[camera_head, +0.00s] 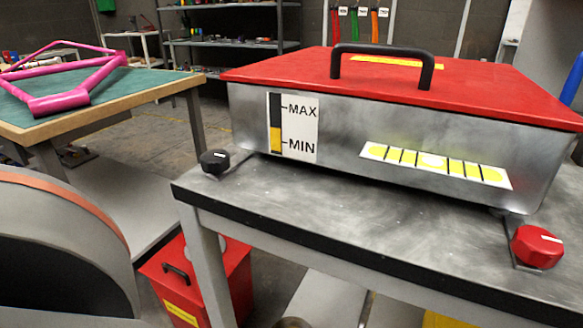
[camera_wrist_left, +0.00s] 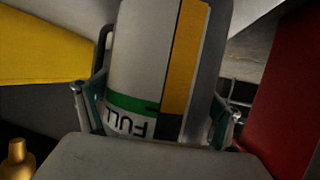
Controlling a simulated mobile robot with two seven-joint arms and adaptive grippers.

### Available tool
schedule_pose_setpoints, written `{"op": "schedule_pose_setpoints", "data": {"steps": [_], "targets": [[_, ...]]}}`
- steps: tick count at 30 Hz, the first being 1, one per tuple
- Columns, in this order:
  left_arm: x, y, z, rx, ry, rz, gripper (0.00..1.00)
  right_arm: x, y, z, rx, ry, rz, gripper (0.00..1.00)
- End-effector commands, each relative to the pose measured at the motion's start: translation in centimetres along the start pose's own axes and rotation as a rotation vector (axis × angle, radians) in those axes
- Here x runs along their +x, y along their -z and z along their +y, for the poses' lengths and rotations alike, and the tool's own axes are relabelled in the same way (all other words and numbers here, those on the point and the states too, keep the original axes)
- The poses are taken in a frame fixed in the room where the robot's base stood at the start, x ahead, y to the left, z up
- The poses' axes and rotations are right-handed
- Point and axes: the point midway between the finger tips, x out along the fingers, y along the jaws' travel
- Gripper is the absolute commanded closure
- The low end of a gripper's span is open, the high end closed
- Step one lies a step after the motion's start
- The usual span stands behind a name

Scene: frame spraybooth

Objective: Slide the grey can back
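The grey can (camera_wrist_left: 150,50) shows only in the left wrist view. It bears a green band, the upside-down word FULL and a yellow and black gauge strip. A dark handle (camera_wrist_left: 102,45) shows at its left side. My left gripper (camera_wrist_left: 157,118) has one finger on each side of the can, with its teal pads against the can's sides and no clear gap. The can's far end is cut off by the picture's top edge. In the head view, neither the can nor either gripper shows.
A metal tank (camera_head: 345,170) with a red lid (camera_head: 470,85) stands on a grey bench (camera_head: 330,225) with a black knob (camera_head: 214,161) and red knob (camera_head: 537,247). A red box (camera_head: 205,285) sits below. A table (camera_head: 150,98) holds a pink frame (camera_head: 65,92).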

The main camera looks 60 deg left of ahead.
Motion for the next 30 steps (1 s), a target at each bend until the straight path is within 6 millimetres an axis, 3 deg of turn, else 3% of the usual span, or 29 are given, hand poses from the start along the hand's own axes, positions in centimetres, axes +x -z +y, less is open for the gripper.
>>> {"op": "schedule_pose_setpoints", "data": {"steps": [14,30], "targets": [[-0.4,0.6,0.1,-0.002,0.000,-0.002,0.00,-0.1,0.0,0.0,0.001,0.000,0.000,1.00],[-3.2,7.3,-0.1,-0.005,0.004,-0.003,0.00,0.0,0.0,0.0,0.001,0.000,0.001,1.00]]}}
